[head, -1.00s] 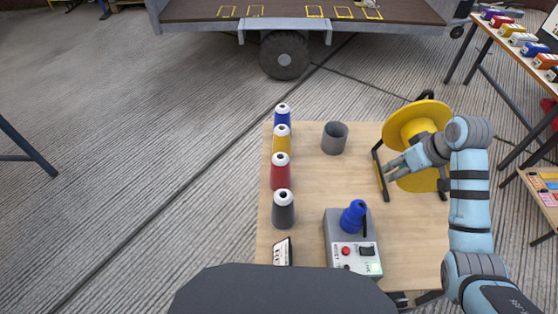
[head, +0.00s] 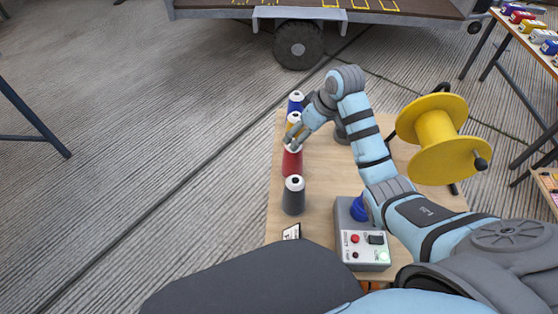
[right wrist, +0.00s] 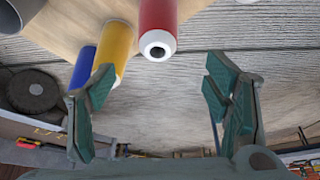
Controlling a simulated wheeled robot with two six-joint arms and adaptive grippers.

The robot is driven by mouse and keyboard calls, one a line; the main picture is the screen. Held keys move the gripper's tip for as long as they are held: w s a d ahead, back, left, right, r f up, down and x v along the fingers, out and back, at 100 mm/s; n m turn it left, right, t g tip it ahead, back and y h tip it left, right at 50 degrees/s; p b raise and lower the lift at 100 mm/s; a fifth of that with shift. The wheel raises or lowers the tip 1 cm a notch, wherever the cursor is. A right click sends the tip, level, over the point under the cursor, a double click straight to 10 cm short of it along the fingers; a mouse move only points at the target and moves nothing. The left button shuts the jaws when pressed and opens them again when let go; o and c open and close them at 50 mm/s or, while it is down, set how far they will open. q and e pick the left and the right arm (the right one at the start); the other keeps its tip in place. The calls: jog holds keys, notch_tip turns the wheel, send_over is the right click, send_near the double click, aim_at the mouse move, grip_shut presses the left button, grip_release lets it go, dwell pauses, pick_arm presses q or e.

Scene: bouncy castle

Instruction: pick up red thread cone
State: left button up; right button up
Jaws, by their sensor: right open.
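The red thread cone (head: 291,163) stands on the table in a row, between the yellow cone (head: 293,119) and the dark grey cone (head: 293,196). My right gripper (head: 293,142) is over the row at the red cone's top and hides part of it. In the right wrist view the red cone (right wrist: 158,22) shows with its white tip ahead of the open, empty right gripper (right wrist: 160,95), in line with the gap between the fingers. The yellow cone (right wrist: 115,40) is close to the left finger. My left gripper is not in view.
A blue cone (head: 296,101) stands at the far end of the row. A grey box with a blue knob (head: 362,243) sits at the table's near side. A yellow spool (head: 437,138) stands at the right. My right arm crosses over the table (head: 322,190).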

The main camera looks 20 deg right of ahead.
aim_at(290, 151)
jog(key=b+x, duration=0.2)
jog(key=x, duration=0.4)
jog(key=b+x, duration=0.3)
jog(key=x, duration=0.4)
jog(key=shift+d+f, duration=0.2)
jog(key=shift+f, duration=0.15)
jog(key=shift+r, duration=0.1)
jog(key=shift+c, duration=0.8)
jog(key=c, duration=1.4)
jog(key=shift+o, duration=0.2)
notch_tip(290, 151, up, 20)
jog(key=p, duration=0.5)
jog(key=shift+p, duration=0.3)
